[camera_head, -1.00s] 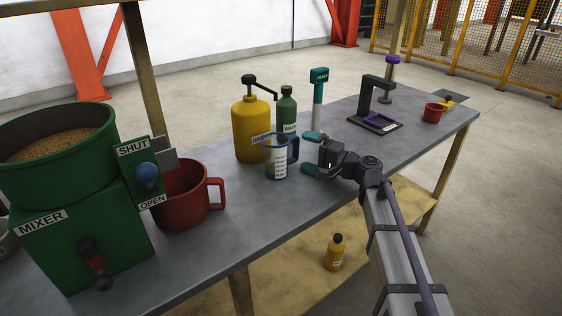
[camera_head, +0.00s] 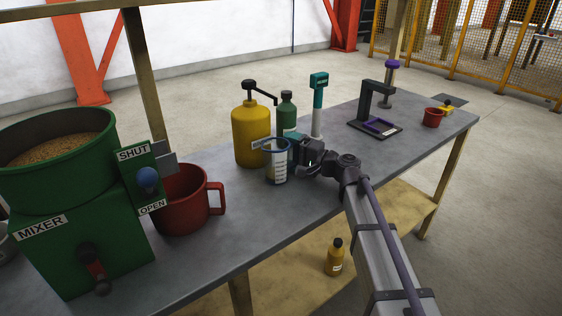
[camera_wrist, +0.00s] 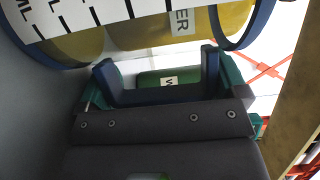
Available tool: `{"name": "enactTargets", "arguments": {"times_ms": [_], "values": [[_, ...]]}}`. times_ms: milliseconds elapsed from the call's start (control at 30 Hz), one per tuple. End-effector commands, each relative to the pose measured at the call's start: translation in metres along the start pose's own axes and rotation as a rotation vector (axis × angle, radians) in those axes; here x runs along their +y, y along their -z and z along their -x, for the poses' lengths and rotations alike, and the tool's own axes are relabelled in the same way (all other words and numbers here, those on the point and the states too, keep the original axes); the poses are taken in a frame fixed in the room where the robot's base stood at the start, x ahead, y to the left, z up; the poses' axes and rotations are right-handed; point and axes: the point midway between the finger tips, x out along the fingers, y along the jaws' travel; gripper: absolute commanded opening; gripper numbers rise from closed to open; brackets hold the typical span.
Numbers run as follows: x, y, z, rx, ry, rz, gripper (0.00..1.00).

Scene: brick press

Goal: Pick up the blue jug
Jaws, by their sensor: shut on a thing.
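The blue jug (camera_head: 278,172) is a clear measuring jug with a blue rim and white scale. It stands upright on the bench in front of the yellow pump bottle (camera_head: 249,137). My gripper (camera_head: 297,148) is at the jug's right side, shut on its blue handle. In the wrist view the handle (camera_wrist: 150,97) lies between the two teal fingers of my gripper (camera_wrist: 158,88), and the jug's scale and blue rim (camera_wrist: 262,15) fill the top. The handle is mostly hidden by my gripper in the head view.
A green bottle (camera_head: 287,111) stands close behind the jug. A teal-topped post (camera_head: 318,105) is behind my gripper. A red mug (camera_head: 184,205) and the green mixer (camera_head: 80,235) are at left. A black press stand (camera_head: 374,108) and red cup (camera_head: 432,118) are farther right.

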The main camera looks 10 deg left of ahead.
Motion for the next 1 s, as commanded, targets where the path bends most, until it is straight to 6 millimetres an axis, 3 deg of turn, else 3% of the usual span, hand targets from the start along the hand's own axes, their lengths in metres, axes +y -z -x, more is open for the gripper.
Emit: {"name": "enactTargets", "arguments": {"times_ms": [467, 1000], "values": [[-0.011, 0.000, 0.000, 0.000, 0.000, 0.000, 0.58], [-0.076, 0.000, 0.000, 0.000, 0.000, 0.000, 0.58]]}}
